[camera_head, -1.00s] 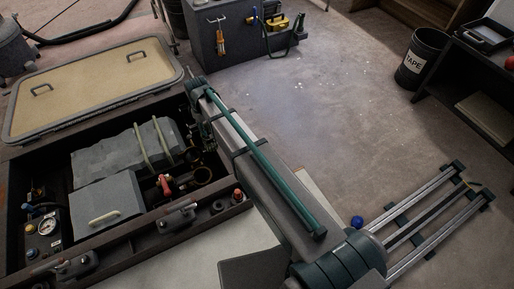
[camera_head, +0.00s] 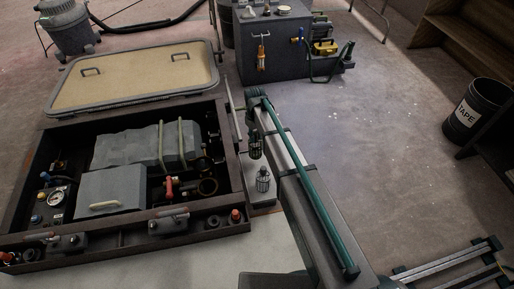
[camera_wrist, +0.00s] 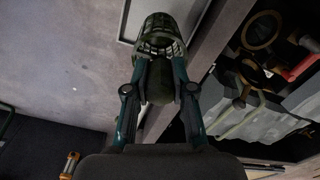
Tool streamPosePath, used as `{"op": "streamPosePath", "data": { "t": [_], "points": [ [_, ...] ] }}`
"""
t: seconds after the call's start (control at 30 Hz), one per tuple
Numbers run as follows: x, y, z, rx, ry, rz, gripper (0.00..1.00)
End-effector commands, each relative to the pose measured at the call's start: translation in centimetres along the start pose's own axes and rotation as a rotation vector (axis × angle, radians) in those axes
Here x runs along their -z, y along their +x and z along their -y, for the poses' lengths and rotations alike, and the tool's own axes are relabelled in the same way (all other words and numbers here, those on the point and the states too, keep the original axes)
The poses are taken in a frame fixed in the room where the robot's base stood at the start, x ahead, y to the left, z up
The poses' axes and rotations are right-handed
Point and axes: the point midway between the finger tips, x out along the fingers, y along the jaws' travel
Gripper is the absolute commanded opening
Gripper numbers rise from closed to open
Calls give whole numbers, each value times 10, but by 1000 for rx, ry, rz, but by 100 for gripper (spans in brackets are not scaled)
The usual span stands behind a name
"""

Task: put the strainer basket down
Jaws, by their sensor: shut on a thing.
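The strainer basket (camera_head: 262,181) is a small dark mesh cage. My gripper (camera_head: 256,148) points down just to the right of the open hatch box and is shut on the basket. In the wrist view the basket (camera_wrist: 160,35) sits at the tips of my gripper (camera_wrist: 160,78), its open ribbed end facing away.
The open hatch box (camera_head: 240,170) holds grey housings, a red-handled valve (camera_head: 169,188) and a gauge (camera_head: 55,198). Its tan lid (camera_head: 130,72) lies open behind. A grey cabinet (camera_head: 285,55) stands at the back.

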Motion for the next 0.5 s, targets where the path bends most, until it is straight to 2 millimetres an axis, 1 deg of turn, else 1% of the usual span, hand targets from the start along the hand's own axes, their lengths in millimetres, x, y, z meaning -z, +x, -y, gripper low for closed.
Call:
{"op": "streamPosePath", "data": {
  "t": [0.17, 0.33, 0.4, 0.5],
  "points": [
    [0, 17, 0, 0, 0, 1, 0],
    [0, 44, 0, 0, 0, 1, 0],
    [0, 50, 0, 0, 0, 1, 0],
    [0, 52, 0, 0, 0, 0, 0]
  ]
}}
